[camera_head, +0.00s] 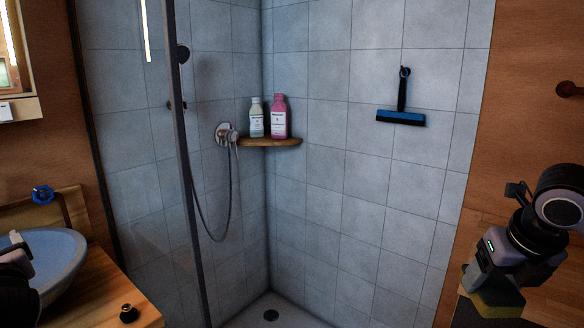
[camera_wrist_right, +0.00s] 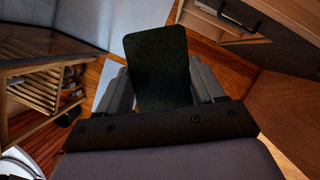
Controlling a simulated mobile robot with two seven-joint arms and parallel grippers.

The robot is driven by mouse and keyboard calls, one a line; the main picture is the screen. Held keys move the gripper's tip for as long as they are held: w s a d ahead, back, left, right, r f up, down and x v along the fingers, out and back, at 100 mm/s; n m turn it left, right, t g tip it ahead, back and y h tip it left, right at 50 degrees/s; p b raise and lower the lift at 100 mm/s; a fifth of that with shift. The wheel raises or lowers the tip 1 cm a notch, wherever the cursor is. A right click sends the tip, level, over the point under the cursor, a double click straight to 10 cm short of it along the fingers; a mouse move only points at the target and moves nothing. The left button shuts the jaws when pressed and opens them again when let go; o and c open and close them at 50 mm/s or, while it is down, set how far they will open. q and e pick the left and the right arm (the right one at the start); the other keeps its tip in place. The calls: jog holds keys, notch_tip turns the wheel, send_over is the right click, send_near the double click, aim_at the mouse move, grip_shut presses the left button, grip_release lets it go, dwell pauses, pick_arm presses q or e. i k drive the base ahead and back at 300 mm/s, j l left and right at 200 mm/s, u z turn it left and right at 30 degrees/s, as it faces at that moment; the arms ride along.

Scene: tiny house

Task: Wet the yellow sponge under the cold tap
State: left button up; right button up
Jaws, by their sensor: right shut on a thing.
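My right gripper (camera_head: 484,290) is at the lower right of the head view, shut on the yellow sponge (camera_head: 494,304). The sponge's yellow side shows below the fingers. In the right wrist view its dark green face (camera_wrist_right: 157,65) stands between the two fingers (camera_wrist_right: 160,92). A tap with a blue handle (camera_head: 42,194) is at the left, behind the round blue-grey basin (camera_head: 62,262). The sponge is far to the right of the basin. Part of my left gripper (camera_head: 14,262) shows at the left edge, in front of the basin; its fingertips are unclear.
A wooden counter (camera_head: 92,288) carries the basin and a small dark knob-like object (camera_head: 128,313). A shower screen's dark frame (camera_head: 183,160) stands right of the counter. Bottles sit on a corner shelf (camera_head: 268,142); a blue squeegee (camera_head: 400,117) hangs on the tiles.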

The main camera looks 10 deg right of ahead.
aim_at(43, 195)
jog(key=i+j, duration=0.1)
jog(key=i, duration=1)
